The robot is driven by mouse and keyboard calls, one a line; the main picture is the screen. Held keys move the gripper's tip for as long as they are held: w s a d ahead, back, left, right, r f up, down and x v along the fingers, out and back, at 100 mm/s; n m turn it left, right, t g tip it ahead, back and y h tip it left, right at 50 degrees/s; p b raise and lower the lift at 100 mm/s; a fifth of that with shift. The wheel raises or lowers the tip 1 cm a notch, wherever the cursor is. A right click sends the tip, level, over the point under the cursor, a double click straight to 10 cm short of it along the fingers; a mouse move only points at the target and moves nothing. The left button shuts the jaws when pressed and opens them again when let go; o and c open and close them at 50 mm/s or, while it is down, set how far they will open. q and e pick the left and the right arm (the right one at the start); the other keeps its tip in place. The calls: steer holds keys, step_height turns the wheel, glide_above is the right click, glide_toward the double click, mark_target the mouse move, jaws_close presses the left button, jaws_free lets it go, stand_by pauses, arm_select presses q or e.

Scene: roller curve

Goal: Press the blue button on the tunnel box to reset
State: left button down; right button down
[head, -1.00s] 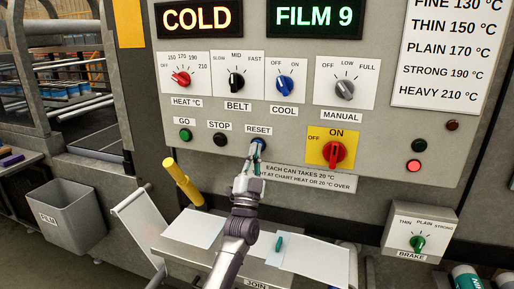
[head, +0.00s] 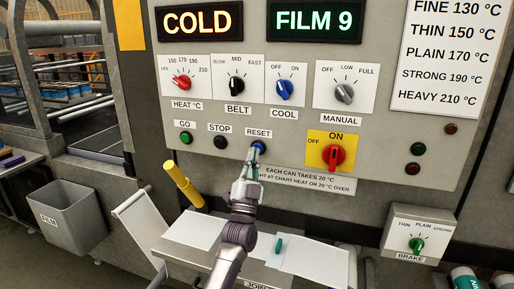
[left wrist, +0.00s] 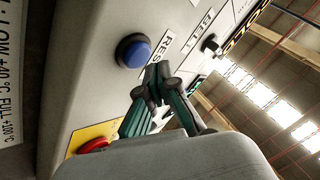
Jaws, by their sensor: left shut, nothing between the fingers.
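The blue RESET button (head: 259,146) is on the grey control panel of the tunnel box (head: 290,112), under the RESET label. It shows uncovered in the left wrist view (left wrist: 134,50), round with a black collar. My left gripper (head: 253,160) is shut and empty, its fingertips just below and in front of the button. In the left wrist view the closed fingertips (left wrist: 158,72) are beside the button, with a visible gap. My right gripper is not in view.
Left of the blue button are the black STOP button (head: 220,142) and green GO button (head: 186,138). A red switch (head: 333,156) is to the right. A yellow handle (head: 184,184) stands lower left. The displays read COLD and FILM 9.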

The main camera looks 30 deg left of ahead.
arm_select(q)
steer(key=s+p, duration=0.1)
steer(key=s, duration=0.1)
steer(key=s+d+p, duration=0.1)
steer(key=s+p, duration=0.1)
steer(key=shift+s+d, duration=0.1)
steer(key=shift+s, duration=0.3)
stand_by(0.9)
